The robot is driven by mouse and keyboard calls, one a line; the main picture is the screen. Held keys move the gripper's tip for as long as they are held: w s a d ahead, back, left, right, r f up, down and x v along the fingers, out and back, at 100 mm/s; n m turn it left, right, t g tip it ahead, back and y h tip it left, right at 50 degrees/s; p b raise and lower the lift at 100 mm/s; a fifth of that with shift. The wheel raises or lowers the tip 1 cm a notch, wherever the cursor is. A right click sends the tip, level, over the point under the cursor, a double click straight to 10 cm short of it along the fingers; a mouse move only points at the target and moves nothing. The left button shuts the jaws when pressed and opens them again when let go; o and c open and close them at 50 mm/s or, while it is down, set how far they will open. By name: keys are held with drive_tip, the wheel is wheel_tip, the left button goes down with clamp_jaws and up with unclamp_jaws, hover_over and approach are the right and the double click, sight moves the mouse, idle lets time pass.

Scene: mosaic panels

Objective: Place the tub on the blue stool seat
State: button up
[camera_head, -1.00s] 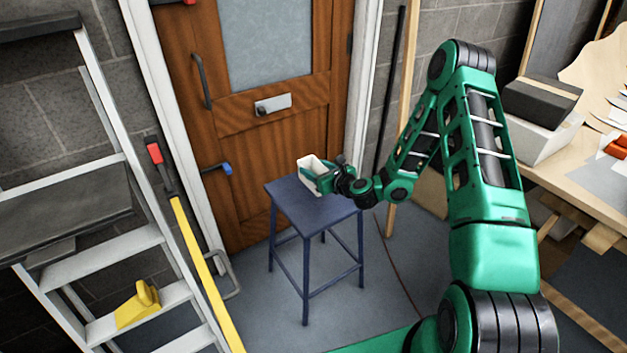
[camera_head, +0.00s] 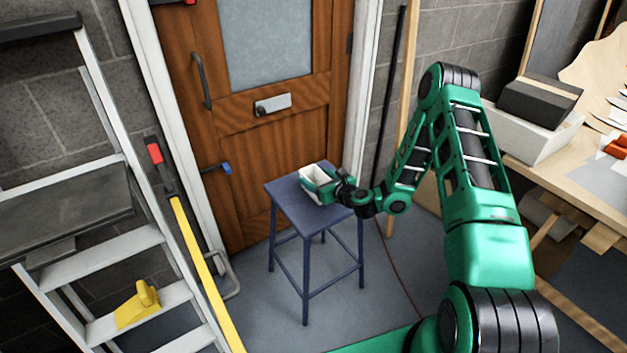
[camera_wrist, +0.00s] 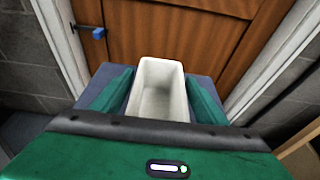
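The tub (camera_head: 312,172) is a small white open box. It is over the seat of the blue stool (camera_head: 290,203), toward the back right, and looks level.
A wooden door (camera_head: 265,128) stands right behind the stool. A stepladder (camera_head: 108,262) and a yellow level (camera_head: 203,268) are at left. A workbench (camera_head: 572,178) with a white box and papers is at right. The front-left part of the seat is bare.

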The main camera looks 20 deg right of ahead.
drive_tip(key=shift+r, duration=0.1)
drive_tip(key=v, duration=1.2)
